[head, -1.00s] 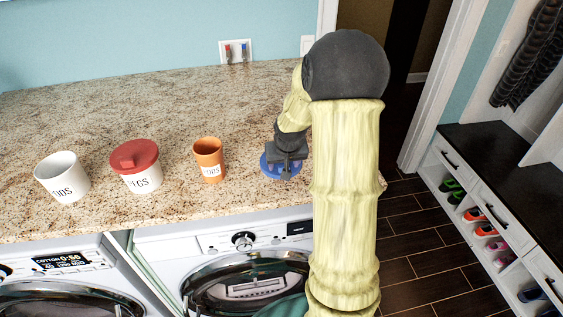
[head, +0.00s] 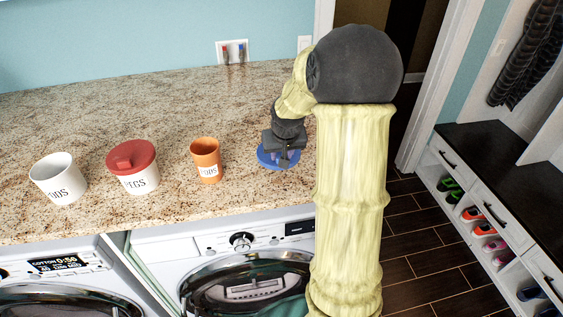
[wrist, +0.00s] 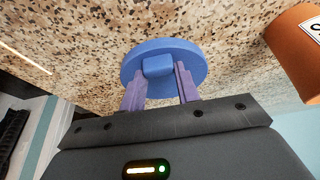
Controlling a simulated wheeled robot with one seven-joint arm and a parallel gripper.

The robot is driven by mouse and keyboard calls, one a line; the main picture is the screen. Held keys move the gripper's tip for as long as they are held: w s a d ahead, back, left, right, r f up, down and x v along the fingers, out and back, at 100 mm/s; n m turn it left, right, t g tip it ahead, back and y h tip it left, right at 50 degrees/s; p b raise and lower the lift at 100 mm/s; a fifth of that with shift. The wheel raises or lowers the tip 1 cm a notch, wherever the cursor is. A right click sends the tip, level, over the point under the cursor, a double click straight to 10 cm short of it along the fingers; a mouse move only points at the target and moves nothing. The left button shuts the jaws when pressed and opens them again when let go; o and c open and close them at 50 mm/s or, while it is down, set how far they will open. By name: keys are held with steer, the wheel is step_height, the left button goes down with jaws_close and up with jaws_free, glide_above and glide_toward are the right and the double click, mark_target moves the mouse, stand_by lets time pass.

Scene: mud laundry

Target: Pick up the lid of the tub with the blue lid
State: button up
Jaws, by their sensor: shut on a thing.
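The round blue lid (head: 267,160) is at the right part of the counter, under my gripper (head: 283,153). In the wrist view, the lid (wrist: 190,58) has a raised blue knob, and the two fingers of my gripper (wrist: 160,70) are shut on it from both sides. I see no tub body under the lid. I cannot tell how high the lid is above the counter. My gripper and arm partly hide the lid in the head view.
On the granite counter (head: 110,110) stand an orange cup (head: 207,160), a white tub with a red lid (head: 131,155) and an open white tub (head: 58,180), left of my gripper. Front-loading machines are below. The counter behind is clear.

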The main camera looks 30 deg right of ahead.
step_height(320, 180, up, 6)
steer(key=shift+r+b, duration=0.2)
steer(key=shift+b, duration=0.25)
steer(key=shift+f, duration=0.1)
